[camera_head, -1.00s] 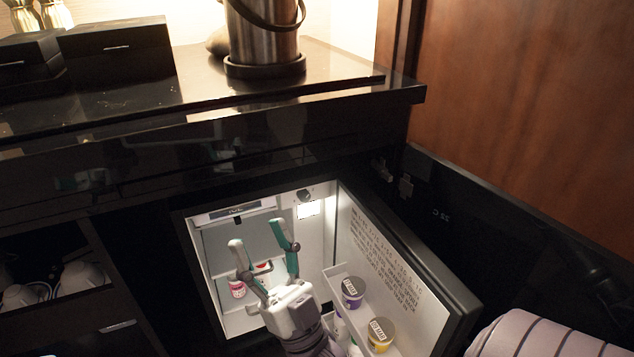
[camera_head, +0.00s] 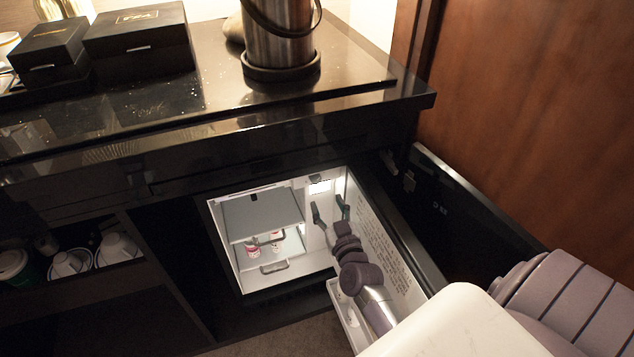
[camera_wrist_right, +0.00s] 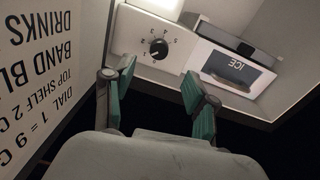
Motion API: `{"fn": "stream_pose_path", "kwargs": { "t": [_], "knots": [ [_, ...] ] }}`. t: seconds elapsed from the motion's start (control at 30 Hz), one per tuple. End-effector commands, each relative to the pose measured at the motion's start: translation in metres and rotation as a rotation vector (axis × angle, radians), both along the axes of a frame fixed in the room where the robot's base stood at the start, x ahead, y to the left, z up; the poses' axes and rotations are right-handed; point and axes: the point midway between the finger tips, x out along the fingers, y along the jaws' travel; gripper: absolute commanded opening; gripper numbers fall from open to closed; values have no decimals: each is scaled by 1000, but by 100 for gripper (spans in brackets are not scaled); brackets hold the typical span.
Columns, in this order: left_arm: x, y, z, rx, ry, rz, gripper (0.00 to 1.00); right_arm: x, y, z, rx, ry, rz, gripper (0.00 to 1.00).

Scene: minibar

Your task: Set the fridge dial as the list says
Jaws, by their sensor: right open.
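The fridge dial (camera_wrist_right: 159,48) is a black round knob on a white panel in the right wrist view, with small numbers around it. Its white mark appears to point to the lower left of the picture; the exact number is too small to be sure of. My right gripper (camera_wrist_right: 158,85) is open and empty, its green fingertips below and on either side of the dial, apart from it. In the head view my right gripper (camera_head: 328,212) is inside the open fridge (camera_head: 222,245), near its upper right. Printed list text (camera_wrist_right: 38,85) is on the inner door, upside down and partly cut off, reading "DIAL 1 = 9 C". My left gripper is out of view.
The fridge door (camera_head: 408,245) stands open at the right, close to my right arm. An ICE compartment (camera_wrist_right: 235,68) is beside the dial. Small jars (camera_head: 253,250) stand inside the fridge. The black counter (camera_head: 200,95) overhangs above, with a steel bucket (camera_head: 280,45).

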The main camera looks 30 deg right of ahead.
Motion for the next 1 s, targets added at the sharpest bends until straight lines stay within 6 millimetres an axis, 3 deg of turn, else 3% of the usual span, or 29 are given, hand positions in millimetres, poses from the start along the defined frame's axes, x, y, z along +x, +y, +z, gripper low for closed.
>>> {"fn": "stream_pose_path", "kwargs": {
  "t": [0.2, 0.4, 0.6, 0.87, 1.0],
  "knots": [
    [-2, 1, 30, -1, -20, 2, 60, 47, -13, -1, -1, -3, 0, 57],
    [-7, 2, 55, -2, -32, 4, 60, 76, -21, -1, -1, -3, 0, 57],
    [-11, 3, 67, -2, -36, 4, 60, 88, -25, 0, 0, -2, 0, 57],
    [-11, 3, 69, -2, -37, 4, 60, 88, -25, 1, 0, -1, 0, 57],
    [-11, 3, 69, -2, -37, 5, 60, 88, -25, 1, 0, -1, 0, 35]
  ]
}}
